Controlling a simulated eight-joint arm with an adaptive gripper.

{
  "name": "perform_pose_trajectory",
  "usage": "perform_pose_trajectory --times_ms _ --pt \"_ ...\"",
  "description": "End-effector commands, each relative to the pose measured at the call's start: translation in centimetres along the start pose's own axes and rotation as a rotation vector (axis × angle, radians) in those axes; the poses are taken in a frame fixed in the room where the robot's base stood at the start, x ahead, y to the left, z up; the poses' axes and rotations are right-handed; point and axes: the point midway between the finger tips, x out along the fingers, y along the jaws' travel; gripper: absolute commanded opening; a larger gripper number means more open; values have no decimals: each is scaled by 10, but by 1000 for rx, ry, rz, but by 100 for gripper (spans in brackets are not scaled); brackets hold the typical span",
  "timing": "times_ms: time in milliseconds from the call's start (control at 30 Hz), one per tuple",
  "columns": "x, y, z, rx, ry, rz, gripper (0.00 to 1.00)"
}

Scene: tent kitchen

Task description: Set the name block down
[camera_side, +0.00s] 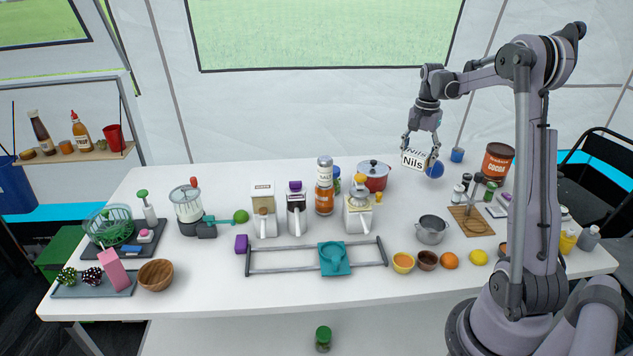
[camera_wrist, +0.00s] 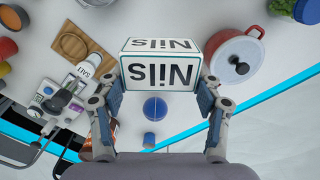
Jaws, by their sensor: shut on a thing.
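In the side view a blue ball (camera_side: 434,169) shows just right of the block. In the wrist view a round blue thing (camera_wrist: 155,108) shows beyond the block's edge.
A red pot (camera_side: 374,182) with a lid stands left of the block. A blue cup (camera_side: 457,155) and a brown tin (camera_side: 497,160) are to the right. A wooden board (camera_side: 470,222) and a grey pot (camera_side: 432,232) stand nearer. The white table (camera_side: 200,290) has free room along its front.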

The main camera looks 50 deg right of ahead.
Motion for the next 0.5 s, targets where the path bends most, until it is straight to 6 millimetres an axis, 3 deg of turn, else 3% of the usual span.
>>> perform_pose_trajectory --times_ms 167,500 --pt "4 35 0 52 0 0 33" --pt "47 30 0 45 0 0 33"
